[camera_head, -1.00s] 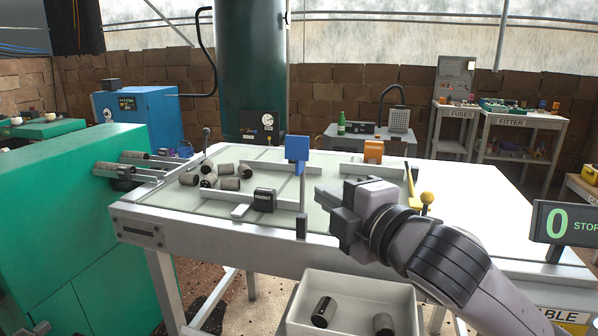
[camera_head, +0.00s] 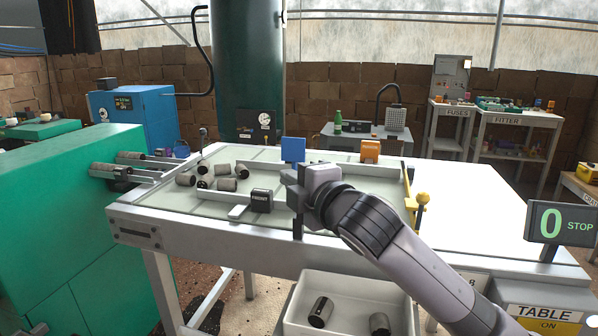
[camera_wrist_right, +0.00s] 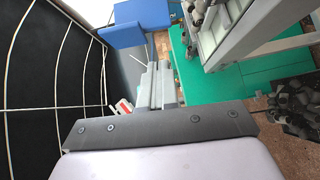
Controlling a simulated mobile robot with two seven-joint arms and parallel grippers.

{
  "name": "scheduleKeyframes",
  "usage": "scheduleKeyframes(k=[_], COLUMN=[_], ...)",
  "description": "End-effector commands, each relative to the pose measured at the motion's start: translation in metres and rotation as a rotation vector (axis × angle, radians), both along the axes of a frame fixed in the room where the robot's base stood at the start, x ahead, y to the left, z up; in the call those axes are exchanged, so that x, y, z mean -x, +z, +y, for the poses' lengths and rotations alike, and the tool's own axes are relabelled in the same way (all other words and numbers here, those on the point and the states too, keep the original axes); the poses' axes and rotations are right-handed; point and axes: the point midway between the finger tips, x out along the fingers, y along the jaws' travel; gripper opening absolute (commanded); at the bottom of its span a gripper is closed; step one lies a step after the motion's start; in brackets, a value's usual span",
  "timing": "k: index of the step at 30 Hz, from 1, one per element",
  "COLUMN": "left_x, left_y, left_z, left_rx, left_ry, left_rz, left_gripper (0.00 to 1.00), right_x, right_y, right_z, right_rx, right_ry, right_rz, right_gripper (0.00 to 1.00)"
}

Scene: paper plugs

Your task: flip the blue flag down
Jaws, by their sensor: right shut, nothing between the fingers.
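The blue flag (camera_head: 293,149) stands upright on a thin post at the near edge of the white table (camera_head: 470,200). My right gripper (camera_head: 288,177) is shut and empty. In the head view it overlaps the post just below the blue plate, and I cannot tell whether it touches it. In the right wrist view the blue flag (camera_wrist_right: 122,33) shows beyond and to the left of the shut fingers (camera_wrist_right: 158,85). The middle of the post is hidden behind my gripper. My left gripper is not in view.
Several paper plugs (camera_head: 225,184) lie on the table's left, beside a black block (camera_head: 261,200). A white bin (camera_head: 350,290) with plugs stands below the front edge.

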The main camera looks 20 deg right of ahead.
Motion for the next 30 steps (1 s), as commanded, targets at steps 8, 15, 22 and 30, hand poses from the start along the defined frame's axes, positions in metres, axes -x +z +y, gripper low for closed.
scheduleKeyframes(k=[8,15,22,30], left_x=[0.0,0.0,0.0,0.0], left_y=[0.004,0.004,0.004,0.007], left_z=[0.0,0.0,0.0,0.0], left_rx=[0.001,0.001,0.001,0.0], left_ry=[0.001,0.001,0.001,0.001], left_rz=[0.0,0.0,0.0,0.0], left_gripper=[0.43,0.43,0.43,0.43], right_x=[-0.027,-0.032,-0.032,-0.036], right_y=[-0.002,-0.003,-0.003,-0.001], right_z=[-0.019,-0.023,-0.023,-0.02], right_rx=[-0.001,-0.001,-0.001,-0.002], right_ry=[-0.001,0.0,0.0,0.001], right_rz=[0.001,0.0,0.0,-0.001], right_gripper=[0.0,0.0,0.0,0.0])
